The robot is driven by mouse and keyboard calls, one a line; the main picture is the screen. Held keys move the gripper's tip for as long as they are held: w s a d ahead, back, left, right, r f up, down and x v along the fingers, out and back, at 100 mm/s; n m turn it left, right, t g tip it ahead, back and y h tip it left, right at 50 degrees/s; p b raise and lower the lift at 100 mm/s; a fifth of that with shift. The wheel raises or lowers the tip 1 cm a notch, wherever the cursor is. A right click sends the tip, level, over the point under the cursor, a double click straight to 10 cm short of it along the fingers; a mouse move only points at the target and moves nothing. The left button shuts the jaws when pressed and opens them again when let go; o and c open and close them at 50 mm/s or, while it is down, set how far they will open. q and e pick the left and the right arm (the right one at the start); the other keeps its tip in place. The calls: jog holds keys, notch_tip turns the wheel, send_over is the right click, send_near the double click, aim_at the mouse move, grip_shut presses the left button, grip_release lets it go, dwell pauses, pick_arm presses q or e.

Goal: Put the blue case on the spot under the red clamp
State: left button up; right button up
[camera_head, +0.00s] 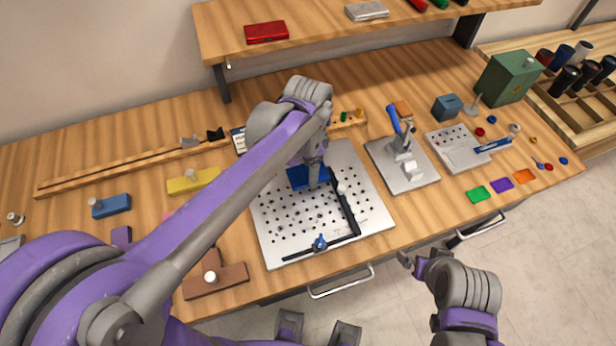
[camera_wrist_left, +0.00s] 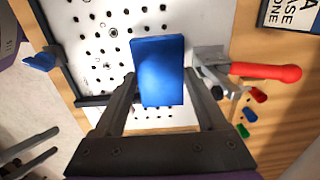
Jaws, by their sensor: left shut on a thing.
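The blue case (camera_head: 300,176) is over the perforated metal plate (camera_head: 278,235), by its back part. My left gripper (camera_head: 316,168) is shut on it, and the left wrist view shows the case (camera_wrist_left: 158,62) between the two fingers. I cannot tell whether the case touches the plate. The red clamp (camera_wrist_left: 265,71), with its red handle and metal body, stands just beside the case in the wrist view. In the head view my left arm hides it. The spot under the clamp does not show clearly. My right gripper (camera_head: 413,263) is empty in front of the bench, its fingers apart.
Black fence bars (camera_head: 344,205) lie on the plate right of the case and along its front. A blue-handled clamp stand (camera_head: 400,150) stands to the right. A wooden shelf (camera_head: 330,30) overhangs the back. Blue (camera_head: 110,206) and yellow (camera_head: 193,181) blocks lie left.

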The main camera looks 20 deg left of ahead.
pick_arm(q)
jog(key=shift+f, duration=2.05)
jog(key=shift+f, duration=0.1)
jog(key=o, duration=1.1)
jog(key=shift+b, duration=0.3)
